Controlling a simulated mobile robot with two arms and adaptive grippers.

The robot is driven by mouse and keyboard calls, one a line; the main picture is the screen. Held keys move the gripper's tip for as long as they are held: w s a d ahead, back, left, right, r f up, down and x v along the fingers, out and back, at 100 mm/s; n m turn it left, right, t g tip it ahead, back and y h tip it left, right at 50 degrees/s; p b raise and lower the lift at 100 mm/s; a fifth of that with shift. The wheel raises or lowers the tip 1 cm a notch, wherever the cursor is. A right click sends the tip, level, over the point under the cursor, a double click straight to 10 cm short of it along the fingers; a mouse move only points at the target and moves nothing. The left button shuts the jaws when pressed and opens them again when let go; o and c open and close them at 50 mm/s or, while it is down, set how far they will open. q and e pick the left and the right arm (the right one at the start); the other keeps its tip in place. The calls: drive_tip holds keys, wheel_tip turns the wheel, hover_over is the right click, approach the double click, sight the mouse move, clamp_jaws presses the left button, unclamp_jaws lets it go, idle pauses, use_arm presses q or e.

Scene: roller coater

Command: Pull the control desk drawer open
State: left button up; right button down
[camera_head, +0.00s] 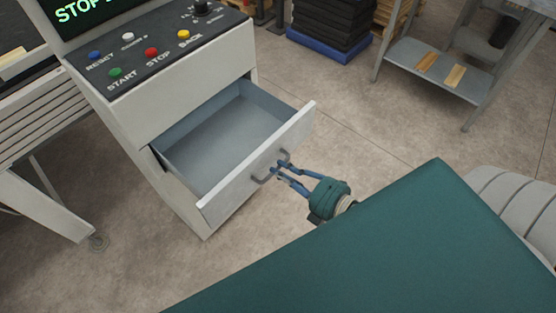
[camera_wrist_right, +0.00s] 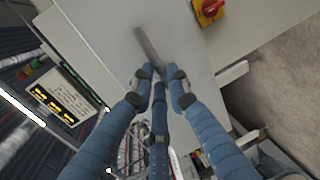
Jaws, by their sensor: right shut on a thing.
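The control desk (camera_head: 130,120) stands at the left in the head view. Its drawer (camera_head: 258,158) is pulled well out, and its grey inside looks empty. The bar handle (camera_head: 262,179) is on the drawer's white front. My right gripper (camera_head: 278,169) is shut on the handle, reaching it from the front right. In the right wrist view, the blue fingers (camera_wrist_right: 162,76) close around the handle (camera_wrist_right: 148,46), and their tips hide part of it. My left gripper is in neither view.
Coloured buttons (camera_head: 150,52) and a screen (camera_head: 85,8) are on top of the desk. A grey shelf table (camera_head: 440,72) and a dark stack (camera_head: 330,25) stand farther back. The floor (camera_head: 350,120) right of the drawer is clear. A red switch (camera_wrist_right: 208,9) shows in the wrist view.

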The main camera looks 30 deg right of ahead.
drive_tip(key=c, duration=1.7)
unclamp_jaws()
drive_tip(key=shift+o, duration=0.2)
drive_tip(key=v, duration=1.2)
drive_tip(key=shift+f, duration=0.1)
drive_tip(key=s+d+f+m+g+h, duration=0.1)
drive_tip(key=s+f+m+g+h, duration=0.15)
drive_tip(key=f+m, duration=0.75)
drive_tip(key=s+d+f+m+g+h, duration=0.1)
drive_tip(key=f+m+g+h, duration=0.15)
drive_tip(key=f, duration=1.45)
drive_tip(key=s+a+f+m+g, duration=0.3)
drive_tip(key=s+f+g, duration=0.1)
drive_tip(key=s+f, duration=0.6)
drive_tip(key=s+a+f+m+g, duration=0.3)
drive_tip(key=s+f+m+g, duration=0.1)
drive_tip(key=s+f, duration=0.6)
drive_tip(key=shift+s+g, duration=0.3)
